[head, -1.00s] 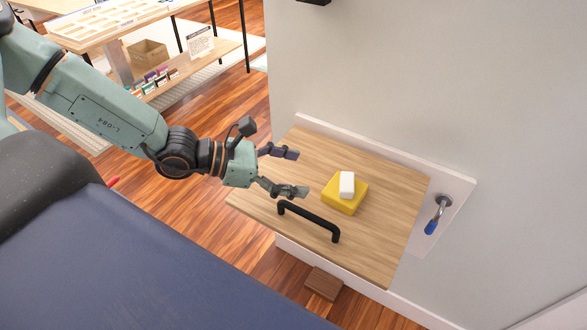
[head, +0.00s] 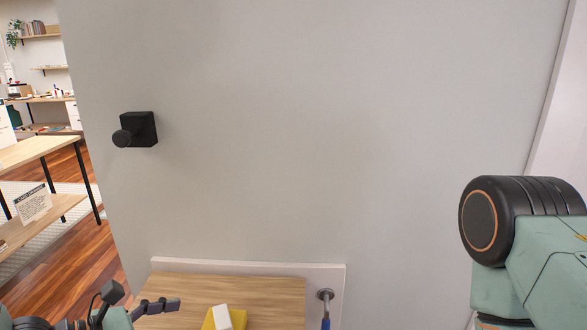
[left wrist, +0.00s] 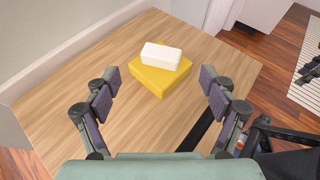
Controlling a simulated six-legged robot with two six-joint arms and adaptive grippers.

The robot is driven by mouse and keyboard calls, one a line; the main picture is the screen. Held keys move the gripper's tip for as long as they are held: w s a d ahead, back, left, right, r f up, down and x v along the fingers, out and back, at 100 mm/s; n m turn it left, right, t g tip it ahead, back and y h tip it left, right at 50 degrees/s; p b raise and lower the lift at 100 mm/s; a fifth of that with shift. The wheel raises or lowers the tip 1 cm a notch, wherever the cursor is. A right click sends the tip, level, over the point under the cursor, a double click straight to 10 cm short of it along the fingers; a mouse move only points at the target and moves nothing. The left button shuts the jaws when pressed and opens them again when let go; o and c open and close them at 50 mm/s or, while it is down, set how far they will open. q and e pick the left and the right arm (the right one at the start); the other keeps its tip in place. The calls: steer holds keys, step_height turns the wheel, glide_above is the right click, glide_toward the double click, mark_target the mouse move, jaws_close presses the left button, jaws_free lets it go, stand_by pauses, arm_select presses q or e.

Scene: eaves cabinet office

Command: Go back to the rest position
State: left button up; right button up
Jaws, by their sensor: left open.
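My left gripper (left wrist: 157,88) is open and empty above the wooden panel (left wrist: 60,92) in the left wrist view. A yellow block (left wrist: 146,80) with a white block (left wrist: 161,56) on top lies on the panel just beyond and between the fingers, not gripped. In the head view part of the left gripper (head: 155,306) shows at the bottom left edge, the rest cut off. The white block (head: 222,317) shows at the bottom edge. A teal and black arm part of mine is at the right; my right gripper is out of view.
A black handle (left wrist: 203,128) is on the panel close to the right finger. A blue-handled lever (head: 326,309) is on the wall right of the panel. A black box with a knob (head: 138,129) sticks out of the wall. A table (head: 40,149) stands at the left.

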mark_target(222, 315)
arm_select(q)
steer(key=shift+b+x, duration=0.5)
steer(key=shift+x, duration=0.5)
steer(key=shift+b+x, duration=0.5)
steer(key=shift+x, duration=1.1)
steer(key=shift+w+d+f, duration=0.25)
steer(key=shift+w+d, duration=0.1)
steer(key=shift+s, duration=0.1)
